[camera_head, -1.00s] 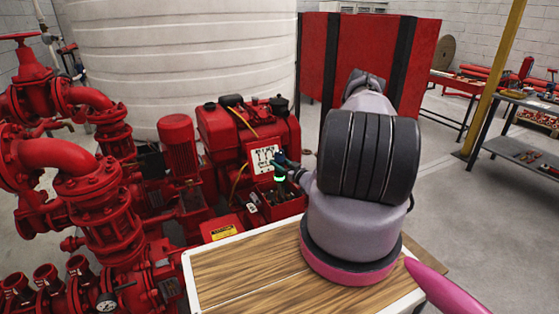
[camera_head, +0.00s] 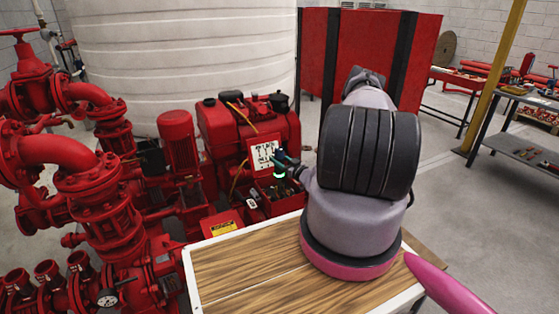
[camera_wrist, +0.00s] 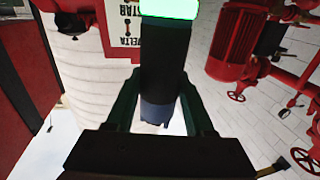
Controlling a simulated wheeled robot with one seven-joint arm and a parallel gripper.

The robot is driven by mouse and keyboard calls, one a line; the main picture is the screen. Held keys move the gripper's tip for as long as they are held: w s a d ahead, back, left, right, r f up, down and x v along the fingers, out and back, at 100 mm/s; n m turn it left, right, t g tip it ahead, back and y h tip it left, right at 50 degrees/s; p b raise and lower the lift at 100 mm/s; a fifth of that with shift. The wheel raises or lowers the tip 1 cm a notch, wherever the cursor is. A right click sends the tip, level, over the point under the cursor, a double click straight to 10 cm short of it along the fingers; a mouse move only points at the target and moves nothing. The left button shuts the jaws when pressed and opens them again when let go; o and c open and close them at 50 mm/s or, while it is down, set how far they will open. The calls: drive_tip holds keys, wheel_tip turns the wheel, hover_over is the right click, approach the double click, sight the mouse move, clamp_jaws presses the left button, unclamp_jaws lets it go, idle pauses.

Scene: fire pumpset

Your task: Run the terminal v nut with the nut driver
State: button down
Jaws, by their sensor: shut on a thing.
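My gripper (camera_head: 288,162) is shut on the nut driver (camera_head: 280,163), a dark cylinder with a glowing green band at its lower end. It stands roughly upright in front of the white terminal placard and over the open red terminal box (camera_head: 284,191). In the wrist view, my gripper's fingers (camera_wrist: 160,100) sit on both sides of the nut driver (camera_wrist: 162,65), with the green glow at the top edge. Terminal v and its nut cannot be made out; whether the driver touches a nut cannot be told.
The placard (camera_head: 264,153) is close behind the driver. A red engine (camera_head: 220,130) and motor (camera_head: 177,140) stand to the left with red pipework (camera_head: 85,190). A wooden-topped table (camera_head: 235,275) is in front. A red cabinet (camera_head: 375,60) stands behind my arm.

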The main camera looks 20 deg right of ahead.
sight(282, 151)
drive_tip(key=shift+f, duration=0.65)
idle(2.4)
drive_tip(key=shift+r, duration=0.1)
drive_tip(key=shift+r, duration=2.95)
